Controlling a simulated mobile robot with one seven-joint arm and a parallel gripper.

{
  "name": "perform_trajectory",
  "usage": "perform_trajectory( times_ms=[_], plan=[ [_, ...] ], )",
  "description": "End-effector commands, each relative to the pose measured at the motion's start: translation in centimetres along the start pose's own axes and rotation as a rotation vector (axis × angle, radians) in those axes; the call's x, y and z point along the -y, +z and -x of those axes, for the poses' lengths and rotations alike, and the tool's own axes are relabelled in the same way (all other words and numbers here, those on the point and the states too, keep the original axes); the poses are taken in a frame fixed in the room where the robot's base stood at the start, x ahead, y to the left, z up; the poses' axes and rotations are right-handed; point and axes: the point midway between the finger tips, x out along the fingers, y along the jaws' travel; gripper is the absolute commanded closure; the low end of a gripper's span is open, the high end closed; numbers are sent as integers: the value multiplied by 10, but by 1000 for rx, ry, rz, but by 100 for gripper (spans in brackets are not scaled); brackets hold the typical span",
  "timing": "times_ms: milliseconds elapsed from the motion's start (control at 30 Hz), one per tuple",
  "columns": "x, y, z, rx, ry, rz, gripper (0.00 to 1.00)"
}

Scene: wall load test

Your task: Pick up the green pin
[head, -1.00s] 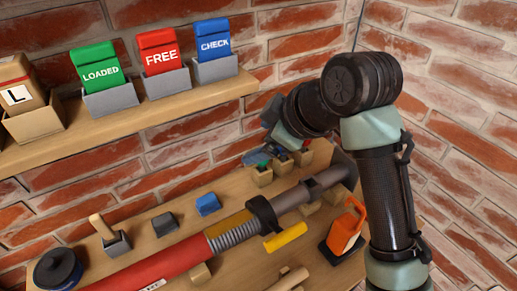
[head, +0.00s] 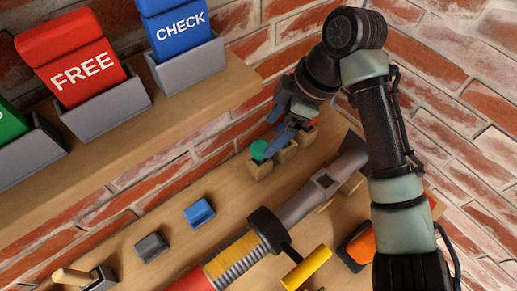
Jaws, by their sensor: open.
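The green pin (head: 260,151) stands in a small wooden holder (head: 258,170), at the left end of a short row of such holders on the lower wooden bench. Its round green top shows. My gripper (head: 278,128) is open, with blue-grey fingers pointing down and left, just above and to the right of the green pin. I cannot tell whether a finger touches it. Something red shows partly behind the fingers near the right end of the row; most of it is hidden.
A shelf (head: 130,135) on the brick wall carries a red FREE card (head: 75,65) and a blue CHECK card (head: 180,35) in grey holders. A large tube with a yellow-handled clamp (head: 307,268) lies across the bench. Blue (head: 199,212) and grey (head: 151,247) blocks lie left.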

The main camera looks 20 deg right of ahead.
Motion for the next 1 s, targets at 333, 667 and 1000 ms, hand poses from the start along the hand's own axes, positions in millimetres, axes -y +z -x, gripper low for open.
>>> perform_trajectory(
  times_ms=[333,667,1000],
  plan=[
    [-1,0,-33,0,-2,-2,16],
    [-3,3,-75,0,0,-2,16],
    [-3,2,-77,0,1,-1,32]
  ],
)
